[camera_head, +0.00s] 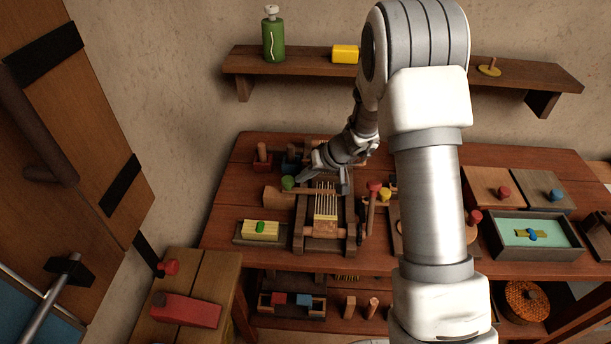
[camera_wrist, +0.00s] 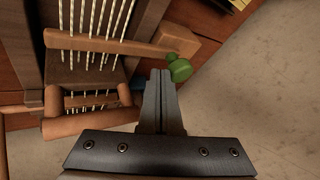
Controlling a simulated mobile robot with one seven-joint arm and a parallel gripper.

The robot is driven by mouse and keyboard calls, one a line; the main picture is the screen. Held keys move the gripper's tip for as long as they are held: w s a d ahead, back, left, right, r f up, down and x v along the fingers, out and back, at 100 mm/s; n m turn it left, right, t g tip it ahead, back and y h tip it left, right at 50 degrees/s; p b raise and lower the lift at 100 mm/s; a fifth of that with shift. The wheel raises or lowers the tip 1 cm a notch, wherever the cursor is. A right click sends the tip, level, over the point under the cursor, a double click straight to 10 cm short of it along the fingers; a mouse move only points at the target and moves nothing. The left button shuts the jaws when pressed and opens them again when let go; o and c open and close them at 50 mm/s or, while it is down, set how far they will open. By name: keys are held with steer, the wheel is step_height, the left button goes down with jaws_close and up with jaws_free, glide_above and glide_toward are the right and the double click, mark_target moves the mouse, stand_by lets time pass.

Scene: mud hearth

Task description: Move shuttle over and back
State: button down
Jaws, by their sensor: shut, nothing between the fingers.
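A small wooden loom (camera_head: 299,236) stands on the red-brown table, with pale warp threads (camera_head: 326,200) running along it. A wooden bar (camera_head: 312,190), which looks like the shuttle, lies across the threads. My gripper (camera_head: 300,174) is shut and empty. Its fingertips (camera_wrist: 160,73) are just beside the green knob; I cannot tell whether they touch it.
A yellow block with a green knob (camera_head: 261,229) lies left of the loom. A red-knobbed lever (camera_head: 371,208) stands to its right. A teal tray (camera_head: 535,232) is further right. A wall shelf (camera_head: 300,65) holds a green bottle (camera_head: 273,37) and a yellow block (camera_head: 345,53).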

steer(key=shift+w+a+f+b, duration=0.1)
steer(key=shift+a+f+b, duration=0.1)
steer(key=shift+a+b, duration=0.25)
steer(key=a+b, duration=0.1)
steer(key=a, duration=0.1)
steer(key=a+b, duration=0.1)
steer(key=a, duration=0.2)
steer(key=w+a+b, duration=0.1)
steer(key=a+b, duration=0.1)
steer(key=a, duration=0.1)
steer(key=shift+w+a+r, duration=0.1)
steer(key=shift+a+r, duration=0.15)
steer(key=shift+a, duration=0.25)
steer(key=shift+a, duration=0.1)
